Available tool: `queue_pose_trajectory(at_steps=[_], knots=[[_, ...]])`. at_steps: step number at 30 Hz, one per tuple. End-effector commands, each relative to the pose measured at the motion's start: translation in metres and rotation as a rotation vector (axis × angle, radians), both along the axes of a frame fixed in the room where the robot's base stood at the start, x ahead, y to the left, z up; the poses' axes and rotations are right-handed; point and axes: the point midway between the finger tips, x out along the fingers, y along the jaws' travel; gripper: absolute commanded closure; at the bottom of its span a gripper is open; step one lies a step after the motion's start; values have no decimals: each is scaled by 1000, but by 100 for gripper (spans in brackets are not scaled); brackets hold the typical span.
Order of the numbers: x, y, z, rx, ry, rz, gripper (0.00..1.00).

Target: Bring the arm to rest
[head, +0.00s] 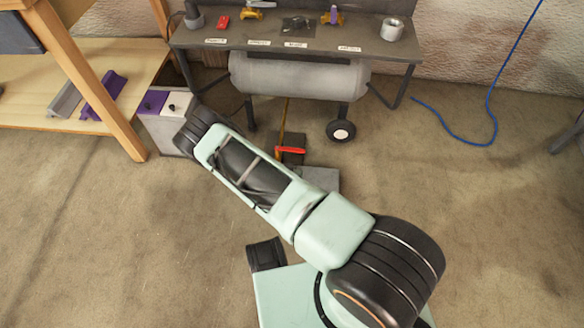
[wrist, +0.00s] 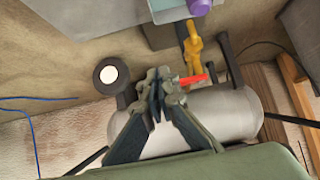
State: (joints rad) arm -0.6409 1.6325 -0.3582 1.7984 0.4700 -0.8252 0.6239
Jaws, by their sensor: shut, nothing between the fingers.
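My arm (head: 335,232) stretches in the head view from the lower right toward the upper left, over the floor. Its far end is near a small box with purple and white on top. My gripper (wrist: 158,92) shows in the wrist view with its fingers together and nothing between them. A grey tank (wrist: 185,125) lies behind the fingers in that view; I cannot tell the distance. In the head view the gripper is hidden and I cannot make out its fingers.
A grey bench (head: 300,38) holds small items and a metal cup (head: 392,29), with the tank (head: 300,76) beneath it. The purple-and-white box (head: 163,103) stands beside a wooden bench (head: 90,58). A blue cord (head: 488,115) lies at right. Open floor (head: 110,240) spreads at lower left.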

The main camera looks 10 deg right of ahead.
Motion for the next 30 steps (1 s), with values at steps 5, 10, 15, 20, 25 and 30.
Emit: queue_pose_trajectory(at_steps=[5, 10, 15, 20, 25, 30], knots=[[-30, 12, 36, 2, 1, 1, 100], [-49, 19, 52, 1, 0, 1, 100], [-57, 22, 58, 0, -1, 1, 100], [-59, 22, 59, 0, -1, 1, 100], [-53, 25, 66, -2, -5, 6, 100], [-19, 41, 118, -29, -23, 43, 100]])
